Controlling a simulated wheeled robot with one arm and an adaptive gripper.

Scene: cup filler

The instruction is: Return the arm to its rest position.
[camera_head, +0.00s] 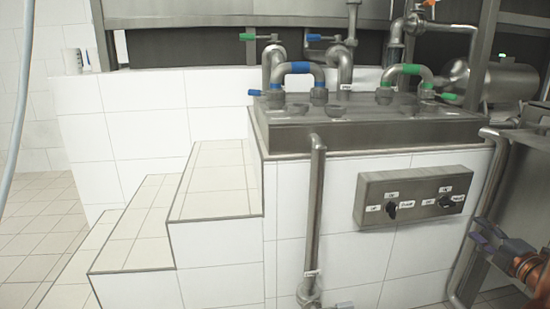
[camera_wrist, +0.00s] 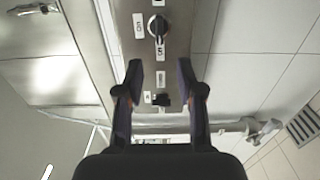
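My gripper (camera_wrist: 160,78) shows in the wrist view with its two dark fingers apart and nothing between them. In the head view, what looks like my gripper (camera_head: 482,233) is at the lower right edge, right of the grey control panel (camera_head: 375,210). The panel has two black rotary switches, a left one (camera_head: 391,209) and a right one (camera_head: 446,202). In the wrist view the panel (camera_wrist: 178,60) lies beyond the fingers, with one switch (camera_wrist: 157,27) above the fingertips and the other (camera_wrist: 161,99) showing between the fingers. I see no finger touching either switch.
A metal counter (camera_head: 370,130) carries pipes and valves with blue and green handles. Tiled steps (camera_head: 210,190) rise at left. A vertical pipe (camera_head: 315,210) stands left of the panel, and another pipe (camera_head: 480,220) and a metal cabinet stand near the gripper. Floor at far left is clear.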

